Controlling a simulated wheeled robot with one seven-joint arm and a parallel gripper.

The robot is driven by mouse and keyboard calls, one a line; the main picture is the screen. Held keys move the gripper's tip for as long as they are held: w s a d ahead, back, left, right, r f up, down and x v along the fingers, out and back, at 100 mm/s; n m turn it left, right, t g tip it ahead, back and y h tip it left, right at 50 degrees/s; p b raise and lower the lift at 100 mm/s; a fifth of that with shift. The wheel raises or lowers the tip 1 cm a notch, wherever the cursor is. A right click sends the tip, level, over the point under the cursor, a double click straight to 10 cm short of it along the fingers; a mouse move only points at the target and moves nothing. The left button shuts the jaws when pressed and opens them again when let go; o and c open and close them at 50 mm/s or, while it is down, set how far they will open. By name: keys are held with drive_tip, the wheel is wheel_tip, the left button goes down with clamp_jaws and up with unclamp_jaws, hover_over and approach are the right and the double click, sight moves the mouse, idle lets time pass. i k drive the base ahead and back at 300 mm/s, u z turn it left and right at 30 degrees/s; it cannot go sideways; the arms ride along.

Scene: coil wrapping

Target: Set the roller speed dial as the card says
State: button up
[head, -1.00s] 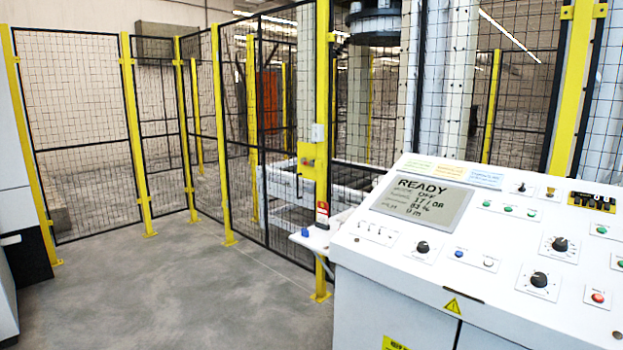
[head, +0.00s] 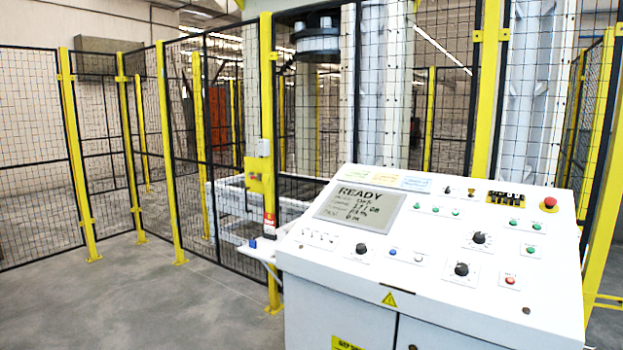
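The white control console (head: 400,285) stands at the lower right in the head view. Its sloped top carries three black dials: a small one (head: 361,249) below the screen, one (head: 479,238) at the right, and a larger-looking one (head: 461,269) nearer the front. Their labels are too small to read, so I cannot tell which is the roller speed dial. The screen (head: 360,205) reads READY with several blurred lines below. My gripper is not in view.
A red emergency button (head: 549,203) sits at the console's top right, with several green, blue and white buttons across the panel. Yellow-posted mesh fencing (head: 120,160) stands behind and left. Bare concrete floor (head: 150,300) is open at the left front.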

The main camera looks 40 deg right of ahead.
sight(461, 270)
drive_tip(key=u, duration=0.05)
drive_tip(key=i, duration=0.9)
drive_tip(key=z, duration=0.9)
drive_tip(key=i, duration=0.65)
drive_tip(key=z, duration=0.85)
